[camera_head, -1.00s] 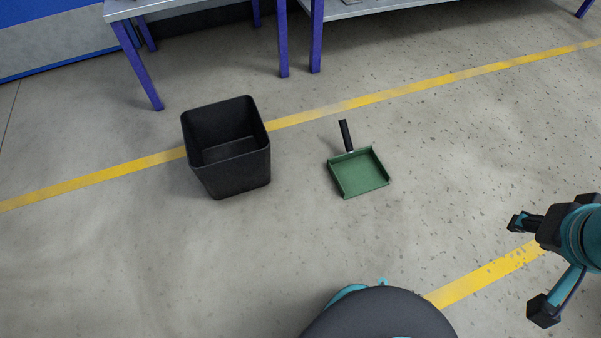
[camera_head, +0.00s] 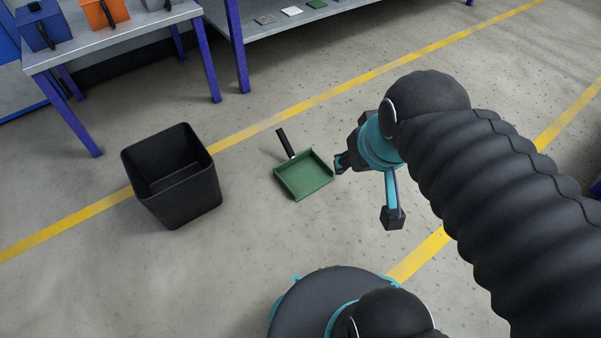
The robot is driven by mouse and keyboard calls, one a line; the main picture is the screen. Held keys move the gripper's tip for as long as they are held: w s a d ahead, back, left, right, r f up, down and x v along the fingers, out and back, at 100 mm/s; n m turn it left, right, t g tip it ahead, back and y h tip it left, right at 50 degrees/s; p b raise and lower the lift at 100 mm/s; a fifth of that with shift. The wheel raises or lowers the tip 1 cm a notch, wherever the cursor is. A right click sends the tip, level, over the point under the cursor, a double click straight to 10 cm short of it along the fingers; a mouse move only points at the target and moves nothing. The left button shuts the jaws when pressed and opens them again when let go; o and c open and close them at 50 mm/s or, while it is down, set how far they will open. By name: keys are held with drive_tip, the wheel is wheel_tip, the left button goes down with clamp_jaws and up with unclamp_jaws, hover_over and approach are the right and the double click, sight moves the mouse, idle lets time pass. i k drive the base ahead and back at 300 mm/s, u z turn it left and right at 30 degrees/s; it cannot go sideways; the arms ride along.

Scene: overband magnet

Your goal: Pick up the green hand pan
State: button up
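The green hand pan (camera_head: 304,176) lies flat on the floor in the middle of the head view. Its black handle (camera_head: 285,143) points up and to the left, away from my base. My gripper (camera_head: 366,191) is just right of the pan, with its two fingers spread wide and nothing between them. One fingertip appears close to the pan's right edge; whether it touches cannot be told. My arm in its black ribbed sleeve comes in from the right and covers the floor there.
A black open bin (camera_head: 172,178) stands left of the pan. Benches with blue legs (camera_head: 120,45) stand at the back, with boxes on the left one and small flat pieces on the other. Yellow lines (camera_head: 240,135) cross the floor. Floor between bin and pan is clear.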

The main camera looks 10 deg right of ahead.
sight(303, 174)
drive_tip(key=u, duration=0.4)
drive_tip(key=i, duration=0.5)
drive_tip(key=u, duration=0.7)
drive_tip(key=i, duration=0.75)
drive_tip(key=z, duration=0.05)
